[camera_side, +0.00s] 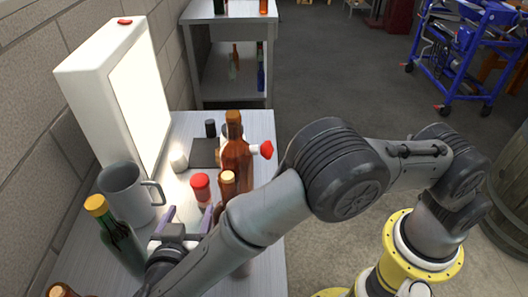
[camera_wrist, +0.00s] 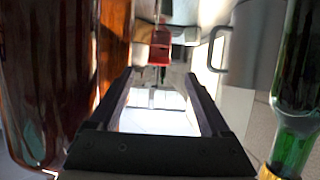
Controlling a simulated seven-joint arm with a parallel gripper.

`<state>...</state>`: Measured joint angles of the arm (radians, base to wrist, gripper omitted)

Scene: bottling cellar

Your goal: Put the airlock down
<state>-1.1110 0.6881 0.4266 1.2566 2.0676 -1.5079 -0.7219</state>
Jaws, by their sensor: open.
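My gripper (camera_side: 188,216) is open, low over the bench between a green bottle and brown bottles. Its two fingers also show apart in the wrist view (camera_wrist: 160,82), with a bright white patch between them and nothing clearly held. I cannot pick out the airlock with certainty. A small red-topped item (camera_side: 200,186) stands just beyond the fingertips in the side view. A red item (camera_wrist: 160,44) also shows ahead of the fingers in the wrist view. I cannot tell whether either is the airlock.
A grey mug (camera_side: 124,196) and a green bottle (camera_side: 118,238) stand left of my gripper. Brown bottles (camera_side: 236,160) stand close on its right. A lit panel (camera_side: 138,95) is by the wall. A red-and-white item (camera_side: 264,150) is near the bench's right edge.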

